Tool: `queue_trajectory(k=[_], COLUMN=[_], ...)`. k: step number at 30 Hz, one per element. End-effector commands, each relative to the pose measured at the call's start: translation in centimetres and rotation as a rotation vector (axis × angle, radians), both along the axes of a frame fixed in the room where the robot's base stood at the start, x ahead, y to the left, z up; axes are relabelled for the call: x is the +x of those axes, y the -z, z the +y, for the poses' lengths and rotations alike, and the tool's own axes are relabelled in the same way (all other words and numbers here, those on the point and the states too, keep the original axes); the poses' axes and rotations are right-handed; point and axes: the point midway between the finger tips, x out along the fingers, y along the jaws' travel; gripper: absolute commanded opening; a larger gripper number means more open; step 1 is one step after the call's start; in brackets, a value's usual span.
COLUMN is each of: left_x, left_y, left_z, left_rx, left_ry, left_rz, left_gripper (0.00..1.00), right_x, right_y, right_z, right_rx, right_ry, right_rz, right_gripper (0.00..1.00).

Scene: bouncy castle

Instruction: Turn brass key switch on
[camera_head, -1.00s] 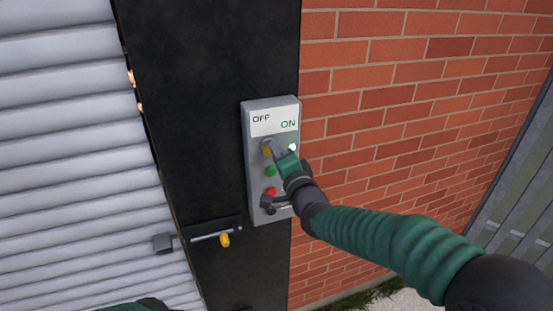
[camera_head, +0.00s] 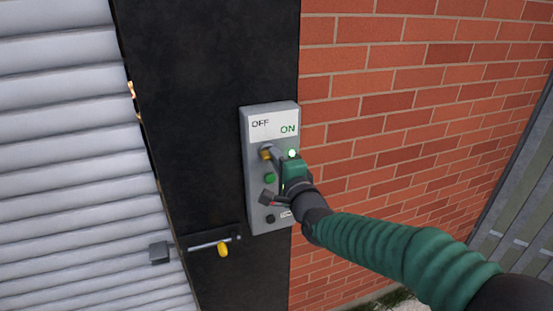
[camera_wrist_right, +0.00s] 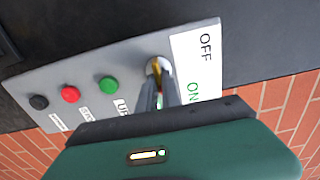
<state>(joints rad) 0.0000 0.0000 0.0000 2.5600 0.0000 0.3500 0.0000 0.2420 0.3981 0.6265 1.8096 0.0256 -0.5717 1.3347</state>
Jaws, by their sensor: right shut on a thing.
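The grey control box (camera_head: 256,180) is mounted on the black post, with an OFF and ON label (camera_head: 273,124) at its top. The brass key switch (camera_head: 265,153) sits below the label; in the right wrist view the brass key (camera_wrist_right: 156,68) shows between the fingers. My right gripper (camera_head: 274,156) reaches in from the right and is shut on the key; it also shows in the right wrist view (camera_wrist_right: 158,88). A small light (camera_head: 292,153) beside the switch glows white-green, under the word ON. My left gripper is not in view.
Green (camera_wrist_right: 108,84), red (camera_wrist_right: 70,94) and black (camera_wrist_right: 38,102) buttons sit in a row on the box. A sliding bolt with a yellow knob (camera_head: 223,250) is low on the post. A grey shutter (camera_head: 70,170) is left, a brick wall (camera_head: 400,100) right.

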Motion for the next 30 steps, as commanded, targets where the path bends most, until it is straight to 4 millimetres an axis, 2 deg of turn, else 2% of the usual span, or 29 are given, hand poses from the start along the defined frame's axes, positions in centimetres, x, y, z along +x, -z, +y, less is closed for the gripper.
queue_trajectory(k=[3, 4, 9, 20, 23, 30], left_x=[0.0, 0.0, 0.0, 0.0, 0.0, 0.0], left_y=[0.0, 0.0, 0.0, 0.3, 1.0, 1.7], left_z=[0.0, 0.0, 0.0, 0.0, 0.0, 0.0], left_rx=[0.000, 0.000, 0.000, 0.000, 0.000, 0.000], left_ry=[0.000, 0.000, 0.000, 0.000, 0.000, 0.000], left_rz=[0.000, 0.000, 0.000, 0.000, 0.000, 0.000], left_gripper=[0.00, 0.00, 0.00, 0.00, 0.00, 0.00], right_x=[-0.1, -0.1, 0.0, -0.8, -2.4, -9.0], right_y=[0.6, 0.6, 0.4, 0.1, 0.3, 0.1], right_z=[0.1, 0.1, 0.1, -0.3, -0.9, -3.1], right_rx=[0.000, 0.000, -0.001, 0.000, -0.003, -0.010], right_ry=[-0.003, -0.003, -0.002, 0.001, 0.002, 0.003], right_rz=[0.013, 0.013, 0.009, 0.001, 0.000, 0.000], right_gripper=[0.00, 0.11, 0.30, 0.30, 0.30, 0.30])
